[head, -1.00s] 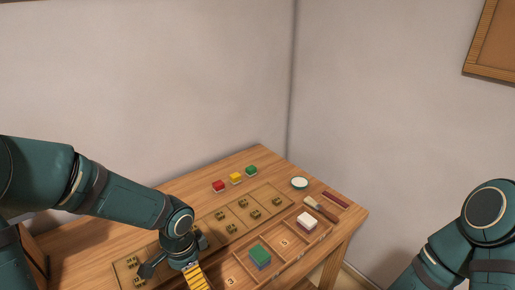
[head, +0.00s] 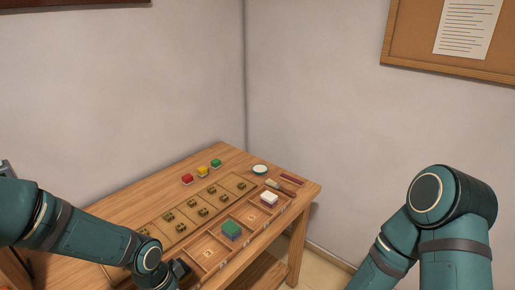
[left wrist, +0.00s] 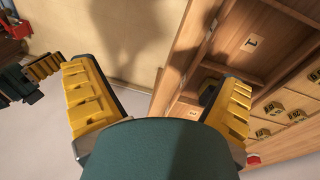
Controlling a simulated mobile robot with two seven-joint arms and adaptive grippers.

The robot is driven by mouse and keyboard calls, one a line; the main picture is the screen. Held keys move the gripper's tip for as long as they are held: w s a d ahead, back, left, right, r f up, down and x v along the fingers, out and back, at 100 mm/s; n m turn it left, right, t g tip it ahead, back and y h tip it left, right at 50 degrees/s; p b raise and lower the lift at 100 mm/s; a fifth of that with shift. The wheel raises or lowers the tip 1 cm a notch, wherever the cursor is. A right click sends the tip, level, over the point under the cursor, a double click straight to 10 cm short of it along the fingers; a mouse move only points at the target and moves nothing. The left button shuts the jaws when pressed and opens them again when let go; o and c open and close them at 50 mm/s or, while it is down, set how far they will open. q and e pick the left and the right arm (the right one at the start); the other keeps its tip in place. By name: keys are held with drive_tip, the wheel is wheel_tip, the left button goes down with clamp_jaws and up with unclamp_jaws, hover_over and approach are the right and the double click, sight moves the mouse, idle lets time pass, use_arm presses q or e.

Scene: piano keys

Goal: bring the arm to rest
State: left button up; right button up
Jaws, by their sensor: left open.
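My left arm (head: 85,240) comes in from the left in the head view, with its wrist low over the table's near left side. Its fingertips are cut off there by the bottom edge. In the left wrist view my left gripper (left wrist: 160,100) shows two yellow-padded fingers wide apart with nothing between them. My right arm (head: 435,225) is bent at the right of the head view, clear of the table, its gripper below the frame. Yellow pads of another gripper, apparently my right gripper (left wrist: 35,70), show at the left edge of the left wrist view; its opening is unclear.
The wooden table (head: 135,197) carries a board with several marked squares and a numbered compartment tray. Red (head: 187,179), yellow (head: 202,171) and green (head: 216,163) blocks stand behind, near a small dish (head: 260,169).

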use_arm(q)
drive_tip(key=s+d+f+n+t+h, duration=0.1)
drive_tip(key=d+f+n, duration=0.3)
drive_tip(key=f, duration=0.3)
drive_tip(key=s+d+f+n+h, duration=0.1)
drive_tip(key=s+d+f+n, duration=0.1)
drive_tip(key=d+f+n, duration=0.2)
wheel_tip(320, 180, down, 3)
drive_tip(key=shift+s+d+f+n+t, duration=0.2)
drive_tip(key=shift+d+n+t, duration=0.15)
drive_tip(key=shift+d, duration=0.6)
